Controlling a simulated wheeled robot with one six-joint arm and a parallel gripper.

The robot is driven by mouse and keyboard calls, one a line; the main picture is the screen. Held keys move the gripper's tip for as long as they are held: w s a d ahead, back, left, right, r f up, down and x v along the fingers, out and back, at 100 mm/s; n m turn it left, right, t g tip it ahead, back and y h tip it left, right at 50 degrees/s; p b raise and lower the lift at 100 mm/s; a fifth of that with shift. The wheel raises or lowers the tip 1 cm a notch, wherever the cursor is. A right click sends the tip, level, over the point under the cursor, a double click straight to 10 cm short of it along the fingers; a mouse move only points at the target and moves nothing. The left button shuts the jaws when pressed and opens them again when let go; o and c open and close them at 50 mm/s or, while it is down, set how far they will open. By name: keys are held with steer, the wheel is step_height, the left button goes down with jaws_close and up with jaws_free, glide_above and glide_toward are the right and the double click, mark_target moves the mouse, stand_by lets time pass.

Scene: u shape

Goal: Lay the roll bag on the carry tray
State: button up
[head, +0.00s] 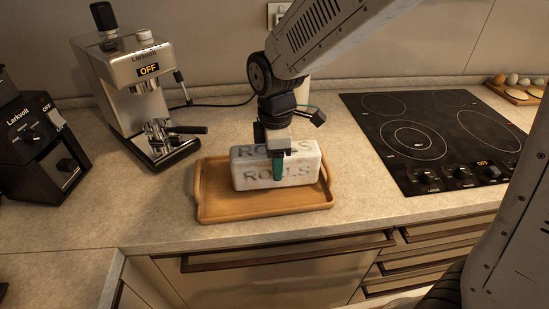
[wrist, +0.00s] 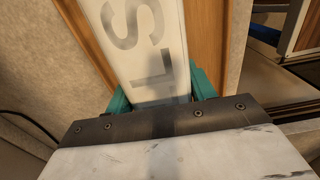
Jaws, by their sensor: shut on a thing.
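The roll bag (head: 247,176) is a pale box-shaped pack marked ROLLS. In the head view it is over the wooden carry tray (head: 230,210), inside the tray's outline; whether it touches the tray floor I cannot tell. My gripper (head: 279,165) comes from above and is shut across the bag's middle, one teal finger on its front face. In the wrist view the bag (wrist: 158,60) lies between both teal fingers of my gripper (wrist: 157,95), with the tray's wooden edge (wrist: 205,40) beside it. The bag's underside is hidden.
A silver coffee machine (head: 140,85) stands to the left of the tray, with a black grinder (head: 38,140) further left. A black cooktop (head: 430,135) lies to the right. The counter's front edge is close to the tray.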

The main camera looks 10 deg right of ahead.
steer(key=shift+f, duration=0.15)
steer(key=o, duration=1.2)
step_height(320, 180, up, 12)
steer(key=shift+r, duration=0.2)
steer(key=s+d+m, duration=0.6)
steer(key=s, duration=0.1)
steer(key=s+d+m, duration=0.5)
steer(key=s+d, duration=0.1)
steer(key=s+d+m+t, duration=0.1)
steer(key=s+d+m, duration=0.5)
steer(key=s, duration=0.1)
steer(key=shift+s+d+m, duration=0.1)
steer(key=shift+s+m, duration=0.2)
